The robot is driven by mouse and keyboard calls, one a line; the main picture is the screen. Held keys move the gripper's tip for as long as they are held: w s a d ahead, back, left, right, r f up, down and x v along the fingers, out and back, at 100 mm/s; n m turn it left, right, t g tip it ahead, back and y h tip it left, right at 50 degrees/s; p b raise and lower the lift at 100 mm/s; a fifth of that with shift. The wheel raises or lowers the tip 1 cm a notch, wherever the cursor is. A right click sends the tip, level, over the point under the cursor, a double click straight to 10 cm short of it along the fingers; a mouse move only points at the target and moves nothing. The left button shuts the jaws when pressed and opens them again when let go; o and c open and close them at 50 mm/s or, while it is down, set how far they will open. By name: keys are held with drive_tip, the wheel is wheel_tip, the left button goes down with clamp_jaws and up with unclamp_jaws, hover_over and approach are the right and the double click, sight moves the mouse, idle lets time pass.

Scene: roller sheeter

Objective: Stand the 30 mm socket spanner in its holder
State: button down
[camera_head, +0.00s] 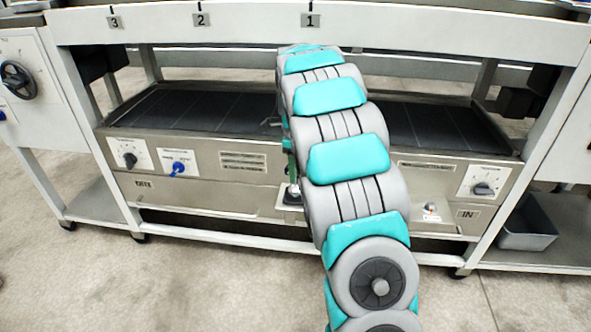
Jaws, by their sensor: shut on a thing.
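My arm comes from the bottom right and curves up over the front of the machine, covering much of the middle. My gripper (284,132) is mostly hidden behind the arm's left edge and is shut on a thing. A slim upright green and metal piece (291,170), which looks like the socket spanner, shows just below it. A small dark bar sticks out left near its top. Its lower end meets a small black-based fitting (292,197) on a pale ledge, perhaps the holder. I cannot tell whether it is seated or only above.
The sheeter's steel front panel (243,162) carries a black knob (129,159), a blue handle (178,168) and a right-hand knob (483,188). A white rail numbered 1 to 3 (255,26) runs above. A grey bin (527,222) sits lower right. The floor in front is clear.

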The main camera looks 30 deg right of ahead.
drive_tip(key=shift+f, duration=0.55)
idle(0.5)
drive_tip(key=c, duration=0.5)
unclamp_jaws()
drive_tip(key=shift+o, duration=0.3)
drive_tip(key=o, duration=0.4)
drive_tip(key=shift+r+p, duration=1.5)
drive_tip(key=shift+r, duration=2)
